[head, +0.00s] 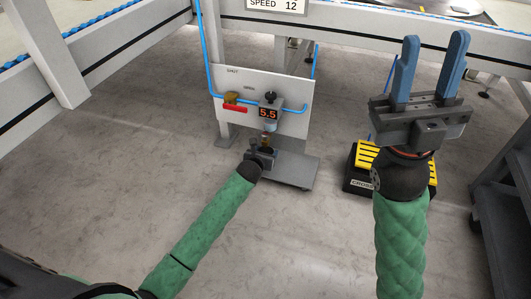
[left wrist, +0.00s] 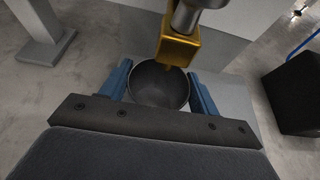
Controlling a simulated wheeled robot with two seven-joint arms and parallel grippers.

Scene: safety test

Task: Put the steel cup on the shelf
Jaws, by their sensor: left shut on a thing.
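The steel cup (left wrist: 158,88) shows from above in the left wrist view, a round dark grey vessel between the blue fingers. My left gripper (left wrist: 158,92) is shut on it, one finger on each side. A brass nozzle (left wrist: 177,48) hangs just over the cup's far rim. In the head view my left gripper (head: 263,152) is at the front of the valve stand, and the cup is mostly hidden there. My right gripper (head: 430,70) is raised at the right, its blue fingers apart with nothing between them. I cannot tell which surface is the shelf.
The white panel (head: 295,88) carries a red valve handle (head: 235,108), blue piping and a display (head: 268,113) reading 5.5. A grey base plate (head: 298,172) lies below. A black-and-yellow step (head: 362,158) stands right of it. A dark grey bench (head: 485,205) is at the right edge. The floor at left is clear.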

